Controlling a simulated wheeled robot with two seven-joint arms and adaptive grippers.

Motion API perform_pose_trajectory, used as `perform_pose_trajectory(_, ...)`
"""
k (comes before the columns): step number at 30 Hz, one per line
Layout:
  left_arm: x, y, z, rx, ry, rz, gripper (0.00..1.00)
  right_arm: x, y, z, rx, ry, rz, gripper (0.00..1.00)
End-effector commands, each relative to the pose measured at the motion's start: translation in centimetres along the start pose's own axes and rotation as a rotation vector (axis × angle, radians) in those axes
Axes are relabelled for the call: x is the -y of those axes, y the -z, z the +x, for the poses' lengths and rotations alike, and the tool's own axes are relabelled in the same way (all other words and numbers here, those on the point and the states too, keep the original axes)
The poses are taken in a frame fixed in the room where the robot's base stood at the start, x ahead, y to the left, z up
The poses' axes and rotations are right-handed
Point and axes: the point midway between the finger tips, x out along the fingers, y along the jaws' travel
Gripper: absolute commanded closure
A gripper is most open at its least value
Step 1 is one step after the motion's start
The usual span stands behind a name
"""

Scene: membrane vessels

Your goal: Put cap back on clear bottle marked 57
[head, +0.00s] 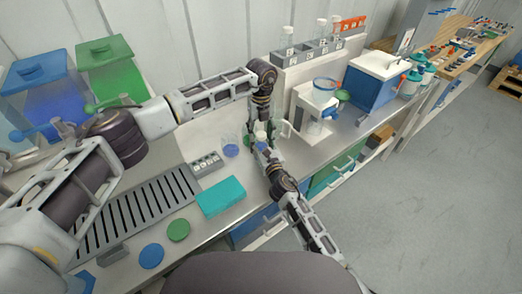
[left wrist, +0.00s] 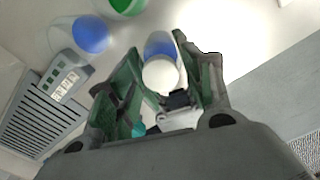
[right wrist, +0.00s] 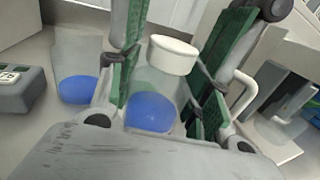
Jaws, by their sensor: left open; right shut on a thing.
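A clear bottle (right wrist: 155,95) with blue contents stands upright between my right gripper's fingers (right wrist: 165,75), which are shut on it. A white cap (right wrist: 172,54) sits on the bottle's mouth, looking slightly tilted; whether it is fully seated I cannot tell. No number shows on the bottle. In the left wrist view, the cap (left wrist: 160,75) lies between the spread fingers of my left gripper (left wrist: 165,85), which is open above the bottle. In the head view, my left gripper (head: 259,127) points down over the cap and my right gripper (head: 260,150) comes from below; both partly hide the bottle.
Another clear vessel with a blue bottom (right wrist: 77,85) stands close to the left of the held bottle. A grey labelled block (head: 205,163), a teal box (head: 220,196) and a slotted grey tray (head: 150,208) lie on the bench. A white stand (head: 315,120) is close on the right.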

Motion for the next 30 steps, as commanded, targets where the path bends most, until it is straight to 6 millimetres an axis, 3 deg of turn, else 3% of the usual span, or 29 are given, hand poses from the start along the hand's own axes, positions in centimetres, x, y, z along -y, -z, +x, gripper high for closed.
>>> perform_pose_trajectory(11,0.02,0.0,0.32,0.001,0.001,0.0,0.48,0.02,0.03,0.0,-0.001,0.0,0.0,1.0)
perform_pose_trajectory(22,0.02,0.0,0.31,0.0,0.0,0.001,0.94,0.03,0.03,0.0,-0.001,0.001,0.0,1.0)
perform_pose_trajectory(30,0.01,-0.01,0.31,0.001,0.0,0.054,0.96,0.03,0.03,0.0,-0.001,0.001,0.0,1.0)
